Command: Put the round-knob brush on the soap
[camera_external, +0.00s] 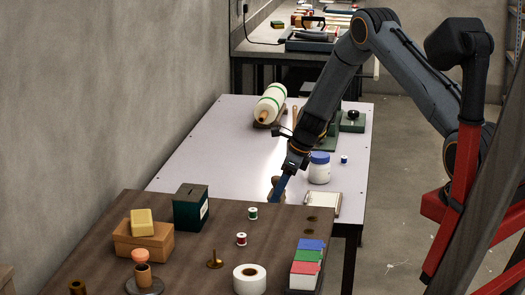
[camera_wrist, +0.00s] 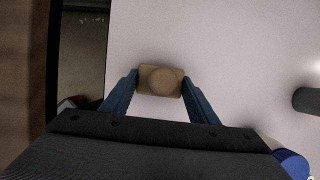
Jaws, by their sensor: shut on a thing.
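My gripper (camera_wrist: 160,84) is shut on a tan, block-shaped thing with a round knob, which looks like the round-knob brush (camera_wrist: 161,79). In the wrist view the two blue fingers press on its left and right sides, over the pale table. In the external view my gripper (camera_external: 277,188) points down at the near end of the pale table, and the brown brush shows small and partly hidden beside the blue fingers.
A dark green box (camera_external: 191,207) stands between the yellow block and my gripper. Thread spools (camera_external: 252,213), a white roll (camera_external: 249,279) and a tray of coloured cards (camera_external: 306,264) are on the dark table (camera_external: 100,217). A blue-lidded jar (camera_external: 319,168) stands right of my gripper.

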